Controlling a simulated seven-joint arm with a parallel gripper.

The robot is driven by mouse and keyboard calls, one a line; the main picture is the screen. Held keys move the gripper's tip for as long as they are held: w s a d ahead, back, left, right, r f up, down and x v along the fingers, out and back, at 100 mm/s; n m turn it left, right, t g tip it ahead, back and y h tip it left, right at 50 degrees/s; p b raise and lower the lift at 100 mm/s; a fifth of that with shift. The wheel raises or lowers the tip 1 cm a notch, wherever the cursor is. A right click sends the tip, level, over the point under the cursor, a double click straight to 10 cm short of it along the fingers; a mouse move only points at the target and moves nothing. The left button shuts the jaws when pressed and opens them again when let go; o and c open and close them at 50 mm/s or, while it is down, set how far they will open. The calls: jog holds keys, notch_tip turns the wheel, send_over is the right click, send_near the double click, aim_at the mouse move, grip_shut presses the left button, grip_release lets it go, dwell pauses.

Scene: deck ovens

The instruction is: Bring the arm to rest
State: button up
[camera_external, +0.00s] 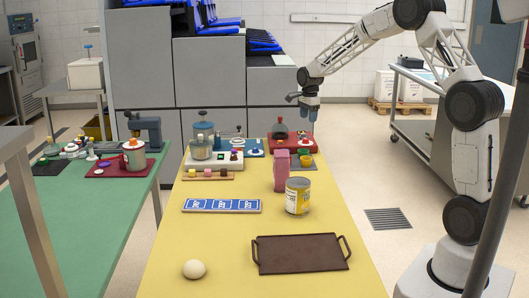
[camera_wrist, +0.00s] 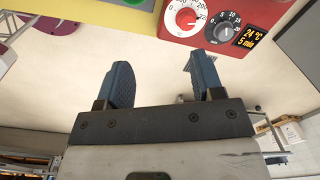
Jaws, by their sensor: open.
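The red unit (camera_wrist: 200,28) with round dials and a small display lies beyond the fingertips in that view.
On the table stand a yellow-labelled can (camera_external: 298,196), a pink object (camera_external: 281,171), a brown tray (camera_external: 300,254), a blue strip (camera_external: 221,206) and a pale ball (camera_external: 194,269). A green table (camera_external: 84,218) is at left, a metal cart (camera_external: 420,112) at right.

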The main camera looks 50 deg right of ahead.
jog(key=s+a+r+n+t, duration=0.1)
jog(key=s+a+r+n, duration=0.55)
jog(key=s, duration=0.55)
jog(key=s+a+r+n, duration=0.4)
jog(key=s+a+r, duration=0.45)
jog(key=s, duration=0.45)
jog(key=s+a+n, duration=0.2)
jog(key=s+n, duration=0.1)
jog(key=s, duration=0.6)
jog(key=s+a+f+n+t, duration=0.1)
jog(key=s+a+n, duration=0.2)
jog(key=s, duration=0.6)
jog(key=s+a+f+n, duration=0.1)
jog(key=s+a+n, duration=0.2)
jog(key=s, duration=0.6)
jog(key=shift+s+a+f+n, duration=0.2)
jog(key=shift+s+a+n, duration=0.05)
jog(key=shift+n, duration=0.8)
jog(key=shift+w, duration=0.15)
